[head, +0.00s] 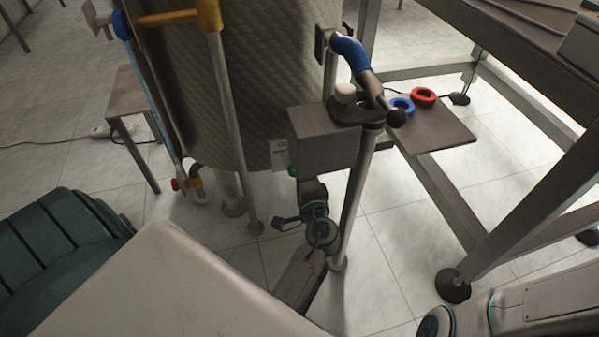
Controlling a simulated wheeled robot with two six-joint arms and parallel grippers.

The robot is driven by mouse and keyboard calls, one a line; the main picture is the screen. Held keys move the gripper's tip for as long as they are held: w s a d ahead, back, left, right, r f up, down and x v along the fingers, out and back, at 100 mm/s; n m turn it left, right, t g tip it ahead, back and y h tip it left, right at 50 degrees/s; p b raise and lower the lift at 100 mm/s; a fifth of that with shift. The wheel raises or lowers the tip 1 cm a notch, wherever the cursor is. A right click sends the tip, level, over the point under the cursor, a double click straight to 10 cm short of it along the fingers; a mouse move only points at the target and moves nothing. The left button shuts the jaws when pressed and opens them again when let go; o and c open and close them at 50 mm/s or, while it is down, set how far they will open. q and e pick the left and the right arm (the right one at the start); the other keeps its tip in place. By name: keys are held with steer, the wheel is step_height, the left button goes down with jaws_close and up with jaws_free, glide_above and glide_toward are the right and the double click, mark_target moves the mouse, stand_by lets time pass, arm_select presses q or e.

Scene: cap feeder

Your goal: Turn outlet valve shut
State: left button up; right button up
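A large tank (245,90) wrapped in quilted grey cover fills the upper middle. A grey box (322,138) is at its lower right, and a small green part (292,171) shows just under the box's left edge. It may belong to the outlet valve, but I cannot tell. My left arm reaches up from below, and its dark gripper (308,192) is under the box, close to the green part. Its fingertips are too dark and hidden to tell whether they are open or touching anything. At the bottom right I see only links of my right arm, not its gripper.
A blue-sleeved pipe (348,50) with a dark handle rises beside the box. A blue ring (401,106) and a red ring (423,97) lie on a low shelf (450,136). Metal table legs stand right. A dark teal ribbed object (55,250) is at left.

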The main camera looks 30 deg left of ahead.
stand_by(0.3)
arm_select(q)
steer(key=o, duration=1)
steer(key=shift+s+d, duration=0.1)
